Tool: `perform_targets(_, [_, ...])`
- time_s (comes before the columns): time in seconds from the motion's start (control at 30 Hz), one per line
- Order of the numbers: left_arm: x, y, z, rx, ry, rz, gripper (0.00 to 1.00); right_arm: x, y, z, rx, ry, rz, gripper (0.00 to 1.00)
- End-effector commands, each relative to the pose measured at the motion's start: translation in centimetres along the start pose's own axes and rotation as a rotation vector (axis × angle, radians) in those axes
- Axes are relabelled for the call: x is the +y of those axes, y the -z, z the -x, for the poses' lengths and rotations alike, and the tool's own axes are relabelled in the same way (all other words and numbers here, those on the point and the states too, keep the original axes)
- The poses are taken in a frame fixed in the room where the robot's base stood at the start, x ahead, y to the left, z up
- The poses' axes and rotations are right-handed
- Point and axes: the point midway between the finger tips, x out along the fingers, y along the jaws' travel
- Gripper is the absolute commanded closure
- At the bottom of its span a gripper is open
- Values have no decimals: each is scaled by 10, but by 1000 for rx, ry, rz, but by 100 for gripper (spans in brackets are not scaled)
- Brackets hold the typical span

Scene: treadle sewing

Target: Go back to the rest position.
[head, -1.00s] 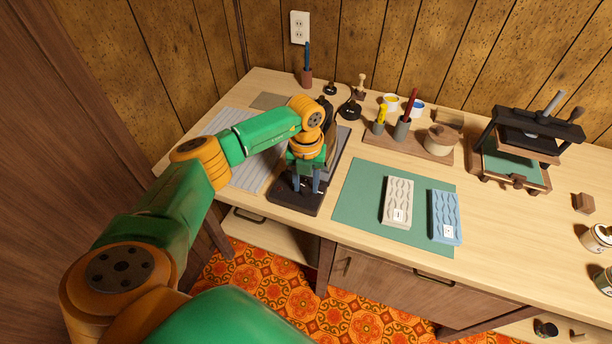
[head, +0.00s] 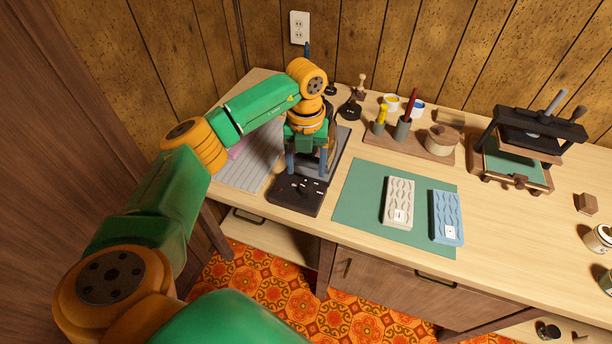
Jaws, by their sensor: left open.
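My left gripper (head: 305,165) points down with its fingers apart and empty. It is above the back part of a dark base with small markings (head: 297,193) on the bench. The gripper and wrist hide part of the dark machine behind them. My left arm comes in from the left and crosses over a grey ribbed mat (head: 247,172). A bit of something pink (head: 237,151) shows on that mat, partly hidden by the arm. My right gripper does not show.
A green mat (head: 370,223) carries a white patterned block (head: 398,203) and a blue one (head: 446,217). A wooden tray (head: 387,143) with pots stands behind. A press (head: 512,150) is at the right. Bare bench lies right of the mat.

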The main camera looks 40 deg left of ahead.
Motion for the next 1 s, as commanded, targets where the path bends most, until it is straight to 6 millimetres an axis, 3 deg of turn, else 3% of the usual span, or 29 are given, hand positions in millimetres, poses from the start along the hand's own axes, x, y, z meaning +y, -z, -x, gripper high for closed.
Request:
perform_targets(0.47, [0, 0, 7, 1, 1, -1, 28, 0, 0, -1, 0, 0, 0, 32])
perform_targets(0.57, [-22, 6, -1, 8, 75, -50, 28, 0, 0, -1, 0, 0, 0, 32])
perform_targets(0.67, [-91, 35, -16, 39, 340, -189, 28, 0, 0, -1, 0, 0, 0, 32])
perform_targets(0.73, [-156, 72, -11, 77, 634, -272, 28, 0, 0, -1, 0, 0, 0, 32])
perform_targets(0.8, [-215, 111, 17, 119, 980, -281, 28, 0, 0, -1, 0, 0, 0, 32])
perform_targets(0.87, [-252, 136, 64, 154, 1331, -180, 28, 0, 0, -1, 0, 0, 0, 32])
perform_targets(0.9, [-262, 137, 99, 167, 1561, -32, 28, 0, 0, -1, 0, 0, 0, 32])
perform_targets(0.93, [-261, 129, 121, 169, 1707, 114, 28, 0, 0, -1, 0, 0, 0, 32])
perform_targets(1.0, [-234, 90, 144, 149, 1931, 560, 28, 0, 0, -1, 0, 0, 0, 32])
